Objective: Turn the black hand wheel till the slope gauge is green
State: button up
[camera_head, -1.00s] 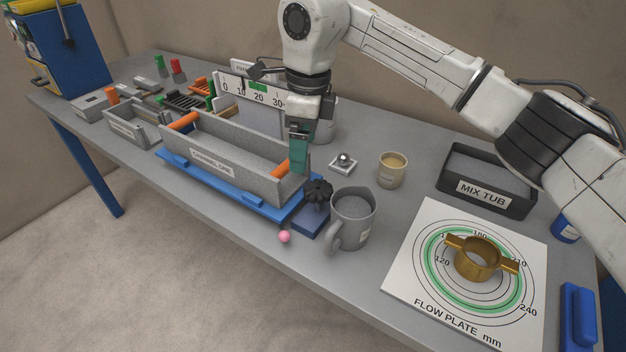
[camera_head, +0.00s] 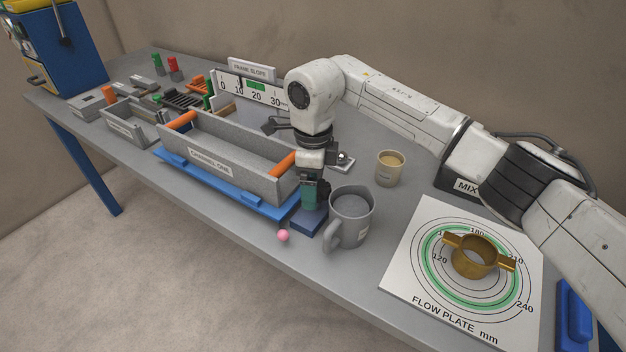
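The black hand wheel (camera_head: 323,191) sits above a small blue block at the right end of the blue frame (camera_head: 225,186). My gripper (camera_head: 312,203) points down right at the wheel and hides most of it. Its teal fingers overlap the wheel in the picture. I cannot tell whether they are closed on it. The slope gauge (camera_head: 252,90), under a FRAME SLOPE sign, stands behind the frame. Its scale runs from 0 to 30 with a green band near 20. A thin dark pointer seems to stand left of the green band, too small to read surely.
A grey jug (camera_head: 350,217) stands close to the right of my gripper. A pink ball (camera_head: 283,236) lies in front. A grey channel box (camera_head: 225,158) with orange ends rests on the frame. A beige cup (camera_head: 390,168) and a flow plate (camera_head: 420,290) are farther right.

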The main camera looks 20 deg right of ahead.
jog(key=shift+c, duration=0.2)
jog(key=c, duration=1)
jog(key=shift+m, duration=0.3)
jog(key=m+p, duration=0.2)
jog(key=shift+w+d+r+m, duration=0.1)
jog(key=shift+w+r+m, duration=0.05)
jog(key=shift+m, duration=0.25)
jog(key=m+p, duration=0.2)
jog(key=m, duration=0.2)
jog(key=shift+w+d+m, duration=0.1)
jog(key=shift+d+m, duration=0.05)
jog(key=shift+m, duration=0.15)
jog(key=m+p, duration=0.3)
jog(key=m, duration=0.1)
jog(key=shift+d, duration=0.1)
jog(key=shift+d+m+p, duration=0.1)
jog(key=shift+m+p, duration=0.9)
jog(key=shift+m, duration=0.9)
